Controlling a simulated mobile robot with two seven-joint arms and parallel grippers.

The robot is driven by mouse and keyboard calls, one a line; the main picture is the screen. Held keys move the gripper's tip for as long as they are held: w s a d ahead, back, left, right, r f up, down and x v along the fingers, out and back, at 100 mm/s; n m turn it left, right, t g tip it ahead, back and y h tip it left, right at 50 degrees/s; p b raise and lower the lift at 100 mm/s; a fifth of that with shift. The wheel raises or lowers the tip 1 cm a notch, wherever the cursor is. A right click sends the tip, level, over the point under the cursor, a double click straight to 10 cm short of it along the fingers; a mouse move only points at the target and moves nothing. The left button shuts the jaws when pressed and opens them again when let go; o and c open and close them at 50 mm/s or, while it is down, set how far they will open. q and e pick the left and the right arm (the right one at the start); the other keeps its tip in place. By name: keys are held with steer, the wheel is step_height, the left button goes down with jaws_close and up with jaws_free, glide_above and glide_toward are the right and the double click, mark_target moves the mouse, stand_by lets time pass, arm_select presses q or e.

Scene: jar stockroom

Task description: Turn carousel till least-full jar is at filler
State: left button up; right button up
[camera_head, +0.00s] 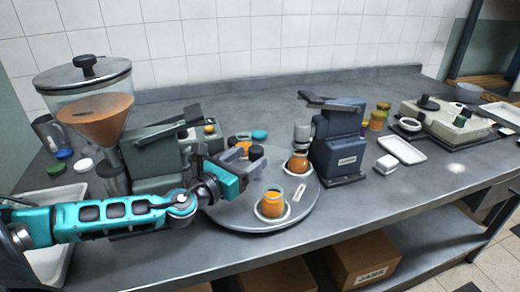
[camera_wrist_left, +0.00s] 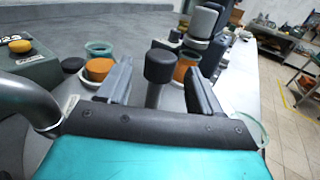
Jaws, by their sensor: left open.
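The round grey carousel (camera_head: 240,214) lies on the counter. A jar with orange contents (camera_head: 271,206) stands at its front, clear glass showing above the contents. Another orange jar (camera_head: 298,164) stands at the right under the grey spout (camera_head: 302,133) of a dark blue machine (camera_head: 340,140). A further orange jar (camera_wrist_left: 98,69) shows left of my gripper in the wrist view. The fill levels are hard to compare. My left gripper (camera_head: 240,163) is open over the carousel; a dark-capped post (camera_wrist_left: 160,66) appears between its fingers, contact unclear. My right gripper is out of view.
A green-grey machine (camera_head: 155,155) and a large hopper of orange material (camera_head: 95,112) stand left of the carousel. A white tray (camera_head: 402,149) and a scale-like device (camera_head: 442,122) are at the right. The counter's front edge runs close to the carousel.

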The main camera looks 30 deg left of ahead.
mark_target(260, 151)
arm_select(q)
steer(key=shift+w+d, duration=0.15)
steer(key=shift+w, duration=1.2)
steer(key=shift+w+d, duration=0.1)
steer(key=shift+w, duration=1.2)
jaws_close()
